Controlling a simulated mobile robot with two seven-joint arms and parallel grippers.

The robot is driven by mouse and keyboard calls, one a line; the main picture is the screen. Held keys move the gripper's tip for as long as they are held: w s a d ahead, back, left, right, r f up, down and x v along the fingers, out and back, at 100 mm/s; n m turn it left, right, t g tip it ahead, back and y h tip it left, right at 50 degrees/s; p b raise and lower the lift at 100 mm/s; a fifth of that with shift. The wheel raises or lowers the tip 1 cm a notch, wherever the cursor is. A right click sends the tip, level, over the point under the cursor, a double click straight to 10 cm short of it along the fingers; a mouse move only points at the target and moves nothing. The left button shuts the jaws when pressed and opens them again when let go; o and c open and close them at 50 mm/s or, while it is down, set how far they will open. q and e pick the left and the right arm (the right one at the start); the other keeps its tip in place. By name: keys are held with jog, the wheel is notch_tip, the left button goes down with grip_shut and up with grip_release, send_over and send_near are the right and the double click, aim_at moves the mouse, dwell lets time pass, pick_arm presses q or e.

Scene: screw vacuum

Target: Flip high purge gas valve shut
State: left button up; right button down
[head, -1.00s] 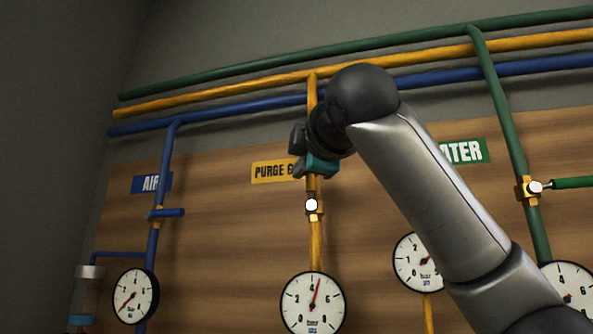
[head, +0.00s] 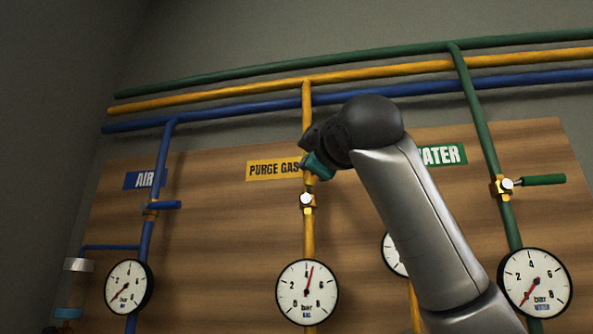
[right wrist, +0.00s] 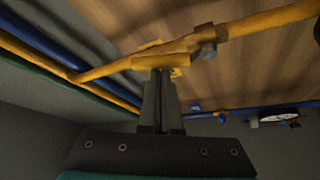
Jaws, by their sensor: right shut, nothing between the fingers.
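The purge gas valve (head: 306,201) sits on the yellow vertical pipe below the yellow PURGE GAS label (head: 272,170). Its white hub faces me; its handle appears to lie along the pipe, partly hidden by my right gripper. My right gripper (head: 316,152) is just above the valve, in front of the pipe; its fingertips are hard to make out there. In the right wrist view the shut, empty fingers (right wrist: 163,74) overlap the yellow handle area (right wrist: 165,61), with the grey hub (right wrist: 208,48) to the right. I cannot tell whether they touch. My left gripper is out of view.
A gauge (head: 307,292) hangs below the valve. The air valve's blue handle (head: 164,205) is at the left and the water valve's green handle (head: 543,180) at the right. Green, yellow and blue pipes cross above. The wooden board (head: 230,230) is bare left of the valve.

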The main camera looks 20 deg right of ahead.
pick_arm(q)
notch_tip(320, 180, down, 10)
jog(key=b, duration=0.9)
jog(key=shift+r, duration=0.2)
pick_arm(e)
jog(key=s+d+f+m+h, duration=0.2)
jog(key=m+h, duration=0.7)
jog(key=m, duration=0.7)
notch_tip(320, 180, down, 3)
jog(key=shift+s+d+r+h, duration=0.2)
jog(key=shift+d+h, duration=0.2)
jog(key=shift+d, duration=0.5)
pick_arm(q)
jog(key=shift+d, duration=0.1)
pick_arm(e)
jog(key=shift+f, duration=0.1)
